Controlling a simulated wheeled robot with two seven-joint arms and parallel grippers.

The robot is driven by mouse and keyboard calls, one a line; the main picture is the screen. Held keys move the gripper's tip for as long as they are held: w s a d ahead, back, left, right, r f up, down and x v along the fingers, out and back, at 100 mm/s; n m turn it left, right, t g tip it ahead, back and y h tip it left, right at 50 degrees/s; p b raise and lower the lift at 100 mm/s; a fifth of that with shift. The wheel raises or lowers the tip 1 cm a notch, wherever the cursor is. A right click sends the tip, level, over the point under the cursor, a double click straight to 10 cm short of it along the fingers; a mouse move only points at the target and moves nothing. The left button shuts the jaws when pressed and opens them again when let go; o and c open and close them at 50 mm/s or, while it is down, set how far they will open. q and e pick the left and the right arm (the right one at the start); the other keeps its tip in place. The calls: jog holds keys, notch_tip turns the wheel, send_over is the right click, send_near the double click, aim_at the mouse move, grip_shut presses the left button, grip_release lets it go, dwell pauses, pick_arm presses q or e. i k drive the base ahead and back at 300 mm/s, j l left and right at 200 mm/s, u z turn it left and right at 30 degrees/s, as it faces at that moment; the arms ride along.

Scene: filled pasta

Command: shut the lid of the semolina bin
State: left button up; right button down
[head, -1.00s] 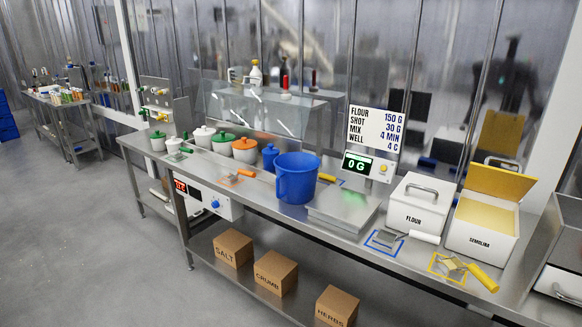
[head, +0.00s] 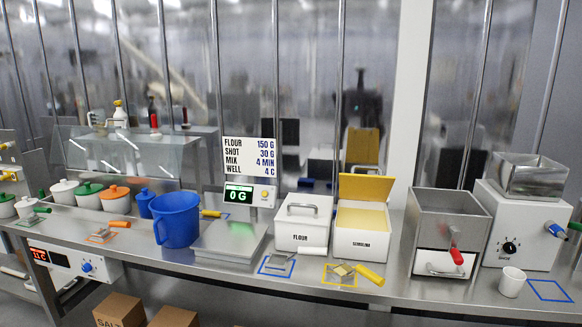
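The semolina bin (head: 361,243) is a white box labelled SEMOLINA on the steel counter, right of centre in the head view. Its yellow lid (head: 366,188) stands open, tilted up at the back edge, and pale yellow semolina (head: 362,219) shows inside. Neither of my grippers is in the head view.
The white flour bin (head: 299,232), lid shut, stands close at the left. A yellow-handled scoop (head: 369,275) lies in front on a yellow-outlined mat. A steel hopper box (head: 446,220) stands to the right, with a gap. A scale (head: 232,240) and blue jug (head: 176,220) stand further left.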

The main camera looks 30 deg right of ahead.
aim_at(352, 187)
jog(key=i+z, duration=0.15)
jog(key=z, duration=0.65)
